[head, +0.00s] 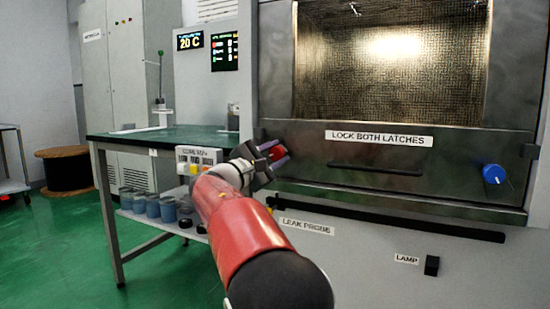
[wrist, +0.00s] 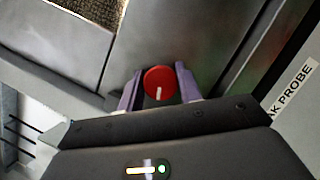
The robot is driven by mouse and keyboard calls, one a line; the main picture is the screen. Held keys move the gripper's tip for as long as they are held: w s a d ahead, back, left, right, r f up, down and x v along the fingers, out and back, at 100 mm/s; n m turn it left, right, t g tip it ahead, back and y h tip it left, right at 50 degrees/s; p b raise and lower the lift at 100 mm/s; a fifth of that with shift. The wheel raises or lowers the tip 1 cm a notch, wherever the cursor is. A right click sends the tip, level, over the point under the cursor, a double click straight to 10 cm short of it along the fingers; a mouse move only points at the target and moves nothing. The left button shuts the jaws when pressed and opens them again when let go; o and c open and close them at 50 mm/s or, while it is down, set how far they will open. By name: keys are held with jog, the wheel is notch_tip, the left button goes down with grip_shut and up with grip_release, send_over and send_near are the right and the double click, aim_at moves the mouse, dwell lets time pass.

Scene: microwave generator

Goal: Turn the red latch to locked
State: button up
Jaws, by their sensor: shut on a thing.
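The red latch (wrist: 159,80) is a round red knob with a short white mark on its face, on the grey metal door panel. In the wrist view the mark points down toward my gripper's body. My gripper (wrist: 158,86) has its two purple fingers on either side of the knob, shut on it. In the head view my gripper (head: 279,154) is at the left side of the door, and only a bit of the red latch (head: 276,152) shows between the fingers. A blue latch (head: 494,174) with a white mark sits at the door's right side.
The door (head: 305,147) carries a "LOCK BOTH LATCHES" label and a dark handle bar (head: 362,168). A black rail (head: 390,216) runs below it. A green-topped bench (head: 150,141) with several blue containers on its lower shelf stands to the left. Green floor is open at far left.

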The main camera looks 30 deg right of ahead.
jog(key=m+g, duration=0.1)
jog(key=m, duration=0.1)
jog(key=m+g+y, duration=0.1)
jog(key=m, duration=0.2)
jog(key=m+y, duration=0.1)
jog(key=m, duration=0.3)
jog(key=shift+f+m+y, duration=0.1)
jog(key=shift+m+y, duration=0.2)
jog(key=shift+y, duration=0.1)
dwell(0.4)
jog(key=o, duration=1)
jog(key=v, duration=0.7)
jog(key=shift+a+p, duration=0.35)
jog(key=shift+a, duration=0.05)
